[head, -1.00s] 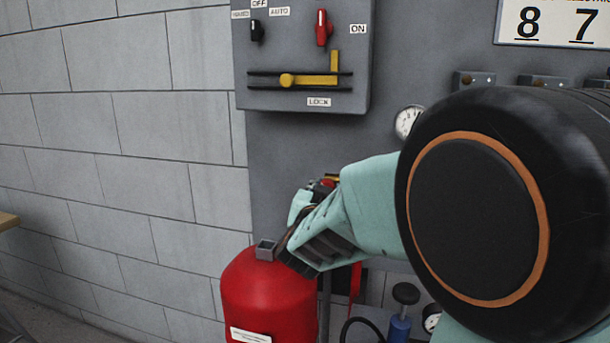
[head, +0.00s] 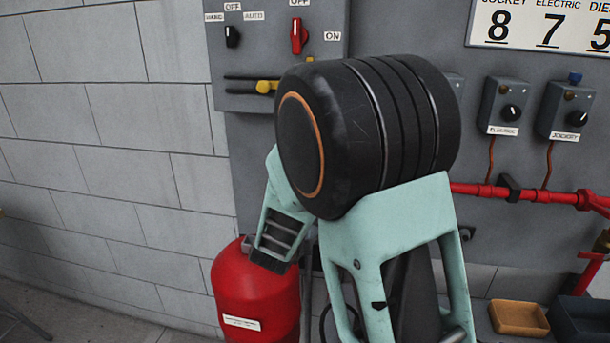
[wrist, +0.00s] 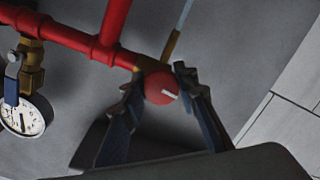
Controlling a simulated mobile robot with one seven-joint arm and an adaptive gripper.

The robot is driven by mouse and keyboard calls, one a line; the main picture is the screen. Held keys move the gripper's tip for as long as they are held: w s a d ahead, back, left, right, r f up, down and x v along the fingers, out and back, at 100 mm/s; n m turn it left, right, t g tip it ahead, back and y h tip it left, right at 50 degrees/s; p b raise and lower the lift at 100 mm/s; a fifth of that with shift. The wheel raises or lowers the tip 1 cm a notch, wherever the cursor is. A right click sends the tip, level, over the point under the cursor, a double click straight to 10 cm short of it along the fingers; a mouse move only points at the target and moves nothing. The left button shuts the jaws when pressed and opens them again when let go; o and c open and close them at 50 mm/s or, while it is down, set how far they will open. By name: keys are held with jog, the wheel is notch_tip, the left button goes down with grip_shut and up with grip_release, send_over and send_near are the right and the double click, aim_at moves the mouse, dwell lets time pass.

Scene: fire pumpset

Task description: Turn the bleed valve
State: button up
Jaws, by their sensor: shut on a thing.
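The bleed valve (wrist: 160,90) shows in the wrist view as a round red knob with a short white mark. It sits by a brass fitting at the end of a red pipe (wrist: 75,38). My gripper (wrist: 160,84) is shut on it, with one dark finger on each side of the knob. In the head view my own arm hides the valve and the gripper.
A pressure gauge (wrist: 27,116) hangs from the pipe at left in the wrist view. In the head view a red cylinder (head: 258,290) stands below my arm. A switch panel (head: 270,50) is above, and selector boxes (head: 503,105) and small trays (head: 518,318) are at right.

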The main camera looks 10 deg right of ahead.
jog(key=shift+r+n+p, duration=0.1)
jog(key=shift+n+p, duration=0.5)
jog(key=shift+n, duration=0.1)
jog(key=o, duration=1.2)
jog(key=shift+c, duration=0.2)
jog(key=v, duration=1.2)
jog(key=shift+w+a, duration=0.1)
